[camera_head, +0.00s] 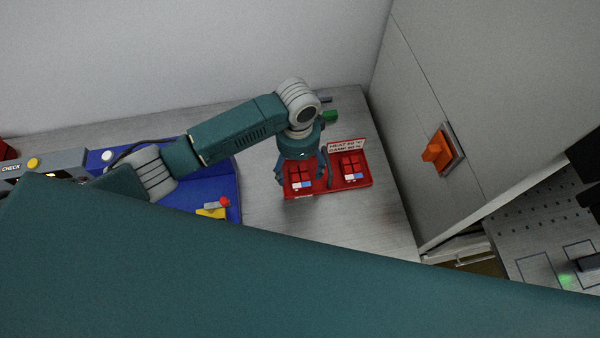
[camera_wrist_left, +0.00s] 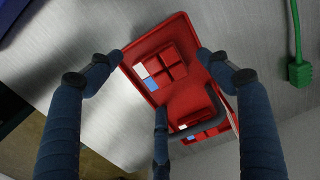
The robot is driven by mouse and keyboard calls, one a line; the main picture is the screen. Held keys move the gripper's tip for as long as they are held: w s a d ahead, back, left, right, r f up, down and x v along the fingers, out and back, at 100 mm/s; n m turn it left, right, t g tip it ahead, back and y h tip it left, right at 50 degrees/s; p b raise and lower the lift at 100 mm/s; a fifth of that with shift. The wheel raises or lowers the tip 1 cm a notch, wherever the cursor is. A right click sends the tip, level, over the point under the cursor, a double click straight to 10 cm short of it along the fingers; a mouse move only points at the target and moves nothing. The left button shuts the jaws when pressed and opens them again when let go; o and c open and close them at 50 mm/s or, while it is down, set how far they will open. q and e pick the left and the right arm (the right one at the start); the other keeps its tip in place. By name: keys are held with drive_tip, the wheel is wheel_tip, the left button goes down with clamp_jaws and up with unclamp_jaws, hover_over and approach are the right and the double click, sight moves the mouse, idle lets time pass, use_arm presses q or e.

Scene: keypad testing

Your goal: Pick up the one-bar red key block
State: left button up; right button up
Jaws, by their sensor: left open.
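A red tray (camera_head: 330,188) on the counter holds two red key blocks with small white and blue patches. The left block (camera_head: 299,176) lies under my left gripper (camera_head: 303,180); the right block (camera_head: 352,167) stands beside it. I cannot tell which has one bar. In the left wrist view, one block (camera_wrist_left: 170,66) lies between the spread fingers of my left gripper (camera_wrist_left: 160,75), which is open and empty. The other block (camera_wrist_left: 203,134) is partly hidden behind a finger and a dark curved bar (camera_wrist_left: 190,127). My right gripper is not in view.
A blue panel (camera_head: 228,190) with a yellow-and-red switch (camera_head: 214,209) is left. An orange wall switch (camera_head: 437,152) is right. Bare counter lies in front of the tray.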

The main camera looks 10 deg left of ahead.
sight(300, 175)
use_arm(q)
drive_tip(key=shift+d+f+p, duration=0.25)
drive_tip(key=shift+f+p, duration=0.05)
drive_tip(key=shift+f, duration=1.45)
drive_tip(key=c, duration=0.4)
drive_tip(key=shift+s, duration=0.1)
drive_tip(key=c, duration=0.9)
drive_tip(key=shift+c, duration=0.2)
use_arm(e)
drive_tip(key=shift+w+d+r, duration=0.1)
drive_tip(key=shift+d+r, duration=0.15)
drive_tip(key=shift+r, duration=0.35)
